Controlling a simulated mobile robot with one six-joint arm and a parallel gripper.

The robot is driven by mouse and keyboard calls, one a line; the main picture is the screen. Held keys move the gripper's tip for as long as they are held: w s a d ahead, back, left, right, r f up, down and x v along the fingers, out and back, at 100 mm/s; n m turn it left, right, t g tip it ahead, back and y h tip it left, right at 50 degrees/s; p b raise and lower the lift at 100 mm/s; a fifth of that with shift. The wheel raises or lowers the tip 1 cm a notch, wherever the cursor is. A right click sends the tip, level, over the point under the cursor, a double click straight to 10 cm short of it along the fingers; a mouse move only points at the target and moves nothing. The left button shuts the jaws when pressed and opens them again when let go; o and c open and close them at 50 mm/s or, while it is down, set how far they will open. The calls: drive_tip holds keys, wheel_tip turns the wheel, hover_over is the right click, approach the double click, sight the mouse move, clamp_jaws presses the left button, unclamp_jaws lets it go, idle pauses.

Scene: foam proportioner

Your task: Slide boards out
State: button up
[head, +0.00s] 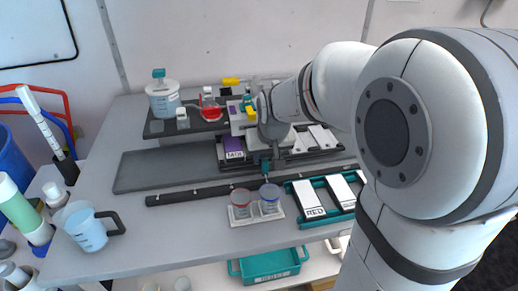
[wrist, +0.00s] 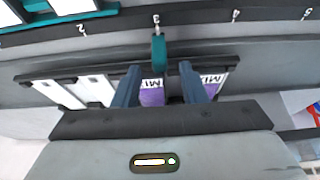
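In the wrist view my gripper (wrist: 159,68) is open, its two blue-grey fingers spread apart. A purple board with a white label reading "MI" (wrist: 151,92) shows between them, with a gap to the right finger. A second purple-and-white "MI" board (wrist: 214,80) is partly hidden behind the right finger. Two white boards (wrist: 56,95) (wrist: 97,89) lie to the left in the same dark rack. In the head view a purple board (head: 233,146) with a white label stands left of my wrist, and white boards (head: 322,137) lie right of it. My arm hides the fingertips there.
A dark rail (wrist: 100,28) with numbered marks and a teal pointer (wrist: 158,50) at 3 runs before the rack. In the head view, a teal rack (head: 325,220) holds white boards, one reading "RED" (head: 313,203). A grey mat (head: 150,170) is clear.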

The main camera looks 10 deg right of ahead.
sight(266, 160)
drive_tip(key=shift+x, duration=1.95)
clamp_jaws()
drive_tip(key=shift+d, duration=0.15)
